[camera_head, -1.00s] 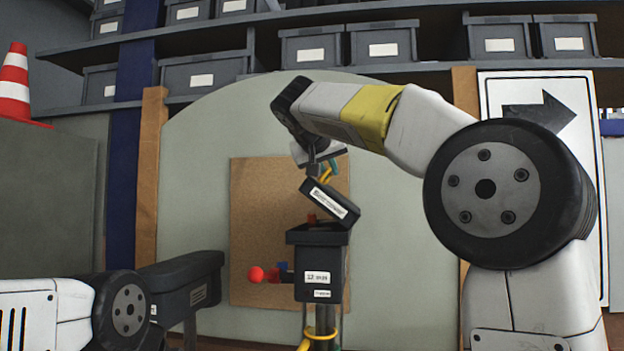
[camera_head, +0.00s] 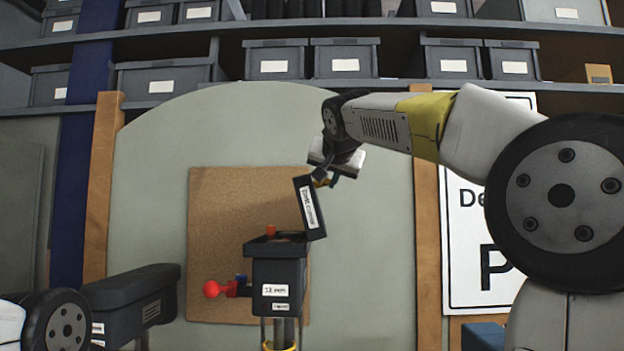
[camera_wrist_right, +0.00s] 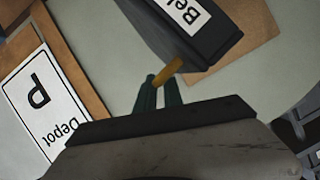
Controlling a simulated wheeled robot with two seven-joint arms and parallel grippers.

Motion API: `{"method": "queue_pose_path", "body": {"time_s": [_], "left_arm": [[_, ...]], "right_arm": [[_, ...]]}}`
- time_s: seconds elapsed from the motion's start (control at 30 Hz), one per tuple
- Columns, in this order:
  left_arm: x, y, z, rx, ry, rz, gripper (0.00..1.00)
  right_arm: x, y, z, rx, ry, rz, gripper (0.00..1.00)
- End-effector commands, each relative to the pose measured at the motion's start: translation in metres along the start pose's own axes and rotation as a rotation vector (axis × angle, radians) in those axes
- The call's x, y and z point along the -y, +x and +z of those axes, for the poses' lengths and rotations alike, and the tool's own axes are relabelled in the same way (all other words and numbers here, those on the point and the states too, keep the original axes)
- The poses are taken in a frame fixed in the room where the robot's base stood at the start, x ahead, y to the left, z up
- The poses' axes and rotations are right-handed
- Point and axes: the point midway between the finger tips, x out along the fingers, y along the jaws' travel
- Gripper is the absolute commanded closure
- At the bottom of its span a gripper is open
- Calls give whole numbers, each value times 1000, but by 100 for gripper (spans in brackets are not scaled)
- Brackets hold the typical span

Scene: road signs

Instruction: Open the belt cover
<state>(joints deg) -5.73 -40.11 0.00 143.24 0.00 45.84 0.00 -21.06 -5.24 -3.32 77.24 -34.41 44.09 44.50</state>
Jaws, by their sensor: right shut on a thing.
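The belt cover (camera_head: 309,208) is a black lid with a white label, standing nearly upright at the right edge of a black box (camera_head: 279,277). In the right wrist view the cover (camera_wrist_right: 202,30) shows part of its label and a yellow tab (camera_wrist_right: 168,72). My right gripper (camera_head: 322,178) is at the top of the cover. Its green fingers (camera_wrist_right: 160,94) are shut on the yellow tab. The box's top is uncovered, with an orange-red piece (camera_head: 271,231) showing there. My left gripper is out of view.
A red ball knob (camera_head: 211,289) sticks out left of the box. A second black box (camera_head: 130,304) stands at lower left, near my left arm. A cork board (camera_head: 215,215) and pale panel are behind. A parking sign (camera_head: 465,235) stands at right, behind my right arm.

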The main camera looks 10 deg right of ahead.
Motion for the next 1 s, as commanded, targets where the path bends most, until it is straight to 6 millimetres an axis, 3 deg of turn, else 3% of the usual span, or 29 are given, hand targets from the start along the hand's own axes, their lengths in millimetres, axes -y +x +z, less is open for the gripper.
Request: {"method": "queue_pose_path", "body": {"time_s": [0.47, 0.5, 0.53, 0.83, 1.0], "left_arm": [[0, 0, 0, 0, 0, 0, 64], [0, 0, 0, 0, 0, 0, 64], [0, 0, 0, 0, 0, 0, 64], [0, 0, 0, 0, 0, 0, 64], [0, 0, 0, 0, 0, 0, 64]], "right_arm": [[-1, 2, 4, 9, 11, -5, 100], [-1, 2, 4, 9, 10, -5, 85], [-1, 2, 4, 9, 10, -5, 80], [-1, 0, 2, 4, 11, -5, 80], [-1, -18, 1, 2, 12, -7, 80]]}}
